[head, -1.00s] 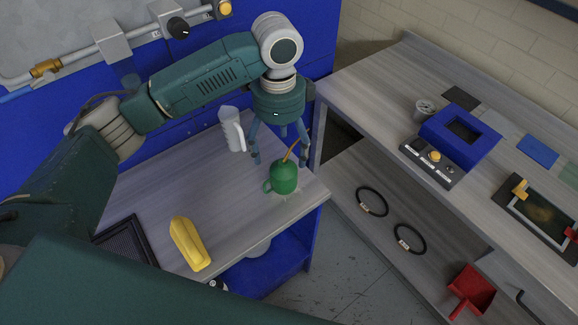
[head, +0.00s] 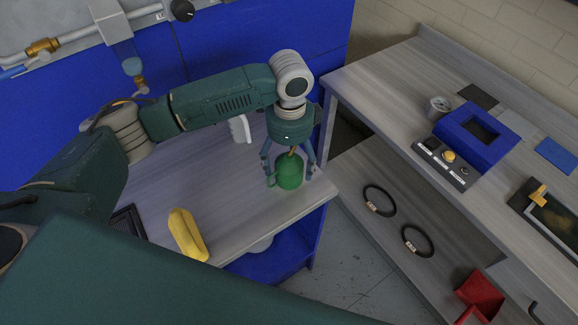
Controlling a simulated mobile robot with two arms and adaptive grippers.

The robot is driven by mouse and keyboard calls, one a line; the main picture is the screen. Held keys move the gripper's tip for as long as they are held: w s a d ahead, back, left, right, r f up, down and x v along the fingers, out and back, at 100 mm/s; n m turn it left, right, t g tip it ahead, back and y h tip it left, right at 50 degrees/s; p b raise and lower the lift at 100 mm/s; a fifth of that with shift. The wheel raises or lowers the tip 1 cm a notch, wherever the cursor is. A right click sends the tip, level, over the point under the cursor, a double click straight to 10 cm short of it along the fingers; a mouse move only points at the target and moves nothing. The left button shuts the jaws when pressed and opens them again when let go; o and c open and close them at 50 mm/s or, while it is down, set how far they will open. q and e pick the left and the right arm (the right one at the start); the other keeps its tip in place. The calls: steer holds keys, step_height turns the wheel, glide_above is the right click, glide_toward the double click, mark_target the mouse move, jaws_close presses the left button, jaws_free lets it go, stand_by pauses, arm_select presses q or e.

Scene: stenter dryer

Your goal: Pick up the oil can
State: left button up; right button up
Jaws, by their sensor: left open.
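The green oil can (head: 290,172) stands upright near the right end of the grey bench top, with its handle on the left side. My left gripper (head: 289,176) points down over it. Its fingers are open, spread on either side of the can's upper part. The can's thin spout is mostly hidden by the gripper. I cannot tell whether any finger touches the can. My right gripper is not in view.
A yellow object (head: 187,234) lies at the bench's front edge, near a black tray (head: 128,222). A white jug-like object (head: 240,129) stands behind my arm. On the right, a second bench holds a blue box (head: 477,135), with two black rings (head: 379,201) on its lower shelf.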

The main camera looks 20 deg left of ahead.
mark_target(290, 169)
arm_select(q)
steer(key=shift+s+f+p, duration=0.1)
steer(key=shift+f+p, duration=0.2)
steer(key=shift+f, duration=1.4)
steer(key=c, duration=1.5)
steer(key=shift+r, duration=0.1)
steer(key=shift+c, duration=0.2)
